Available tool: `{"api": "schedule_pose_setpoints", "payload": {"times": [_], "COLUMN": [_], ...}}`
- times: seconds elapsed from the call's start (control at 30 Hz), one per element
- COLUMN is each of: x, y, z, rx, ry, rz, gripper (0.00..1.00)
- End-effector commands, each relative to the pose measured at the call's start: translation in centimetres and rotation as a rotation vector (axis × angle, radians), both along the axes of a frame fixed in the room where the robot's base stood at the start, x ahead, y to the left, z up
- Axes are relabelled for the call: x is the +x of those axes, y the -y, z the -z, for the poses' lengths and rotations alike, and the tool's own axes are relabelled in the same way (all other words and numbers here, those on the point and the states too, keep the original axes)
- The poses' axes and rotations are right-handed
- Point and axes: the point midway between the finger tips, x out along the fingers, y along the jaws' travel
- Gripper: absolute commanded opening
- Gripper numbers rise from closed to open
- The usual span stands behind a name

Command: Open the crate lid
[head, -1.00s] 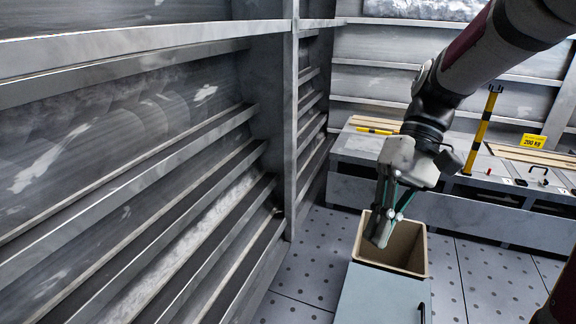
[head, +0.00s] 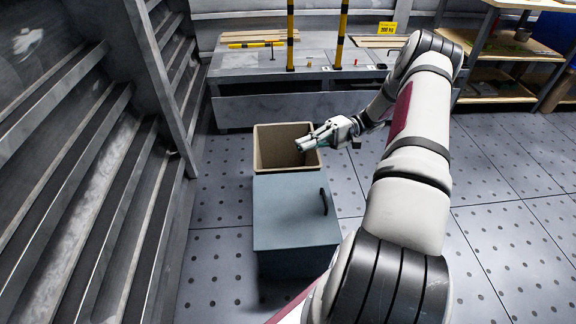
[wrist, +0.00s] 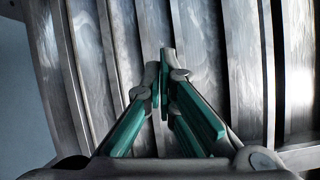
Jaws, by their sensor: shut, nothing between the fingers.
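The blue-grey crate (head: 280,262) stands on the floor in the head view. Its flat lid (head: 285,210) lies level on top and looks closed. A dark handle (head: 323,201) sits on the lid near its right edge. My gripper (head: 301,146) is beyond the lid, above the right side of a tan open bin, with its fingers pointing left. The fingers are together and empty. In the wrist view the fingertips (wrist: 163,75) meet in front of grey ribbed wall panels. The crate's lid and handle cannot be made out there.
The tan open-topped bin (head: 265,145) stands right behind the crate. A ribbed grey wall (head: 75,170) runs along the left. A grey bench (head: 300,105) with yellow-black posts is behind, and a wooden shelf (head: 505,80) at the back right. The floor at right is clear.

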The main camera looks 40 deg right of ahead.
Motion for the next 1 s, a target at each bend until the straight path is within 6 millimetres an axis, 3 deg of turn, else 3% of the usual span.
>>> {"api": "schedule_pose_setpoints", "payload": {"times": [0.03, 0.2, 0.43, 0.67, 1.0], "x": [-0.5, -2.2, -4.3, -4.6, -1.7], "y": [1.0, 4.0, 6.0, 6.0, 1.6], "z": [1.9, 6.9, 11.6, 12.5, 10.3], "rx": [0.048, 0.175, 0.273, 0.294, 0.295], "ry": [0.025, 0.135, 0.246, 0.277, 0.274], "rz": [0.052, 0.231, 0.415, 0.461, 0.456], "gripper": [0.00, 0.00, 0.00, 0.00, 0.00]}}
